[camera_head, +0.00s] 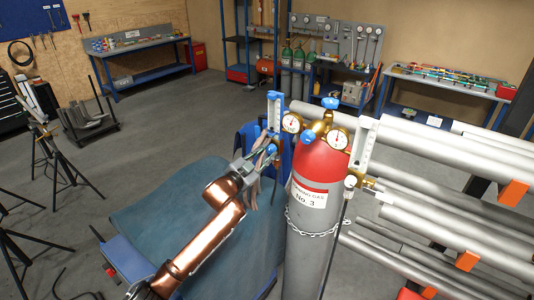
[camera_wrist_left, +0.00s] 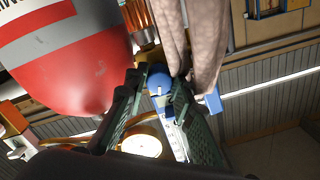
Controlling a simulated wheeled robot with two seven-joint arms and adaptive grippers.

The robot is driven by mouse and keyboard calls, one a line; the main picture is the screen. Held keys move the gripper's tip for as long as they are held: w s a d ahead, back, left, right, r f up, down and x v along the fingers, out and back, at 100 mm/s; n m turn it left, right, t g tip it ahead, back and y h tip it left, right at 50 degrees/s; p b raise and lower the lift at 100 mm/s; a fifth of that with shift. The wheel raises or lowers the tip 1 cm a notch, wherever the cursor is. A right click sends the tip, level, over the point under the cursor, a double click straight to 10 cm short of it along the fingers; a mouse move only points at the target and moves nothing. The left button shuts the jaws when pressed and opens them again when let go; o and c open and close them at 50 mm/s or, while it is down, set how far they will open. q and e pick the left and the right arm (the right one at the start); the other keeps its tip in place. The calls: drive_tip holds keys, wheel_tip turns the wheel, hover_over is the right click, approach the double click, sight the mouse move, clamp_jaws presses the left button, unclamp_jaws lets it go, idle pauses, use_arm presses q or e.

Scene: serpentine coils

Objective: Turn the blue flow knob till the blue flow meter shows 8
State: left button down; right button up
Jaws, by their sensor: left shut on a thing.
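The blue flow meter (camera_head: 274,111) stands upright at the left of the regulator on the grey, red-topped cylinder (camera_head: 307,215). Its scale is too small to read. My left gripper (camera_head: 268,150) reaches in from the left, just below that meter. In the left wrist view its two dark ribbed fingers (camera_wrist_left: 158,112) are closed around the blue flow knob (camera_wrist_left: 157,84), whose round blue face with a pale centre shows between them. In the head view the fingers largely hide the knob. My right gripper is in neither view.
Two round gauges (camera_head: 337,138) and a white flow meter (camera_head: 367,145) sit close by on the regulator. Beige cloth-like pieces (camera_wrist_left: 205,45) hang right beside the left fingers. Long grey pipes (camera_head: 440,143) fill the right side.

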use_arm(q)
drive_tip(key=m, duration=0.4)
drive_tip(key=shift+a+m+p, duration=0.1)
drive_tip(key=shift+m+p, duration=0.3)
drive_tip(key=m, duration=0.4)
drive_tip(key=shift+m, duration=0.3)
drive_tip(key=c, duration=1.6)
unclamp_jaws()
drive_tip(key=shift+r, duration=0.1)
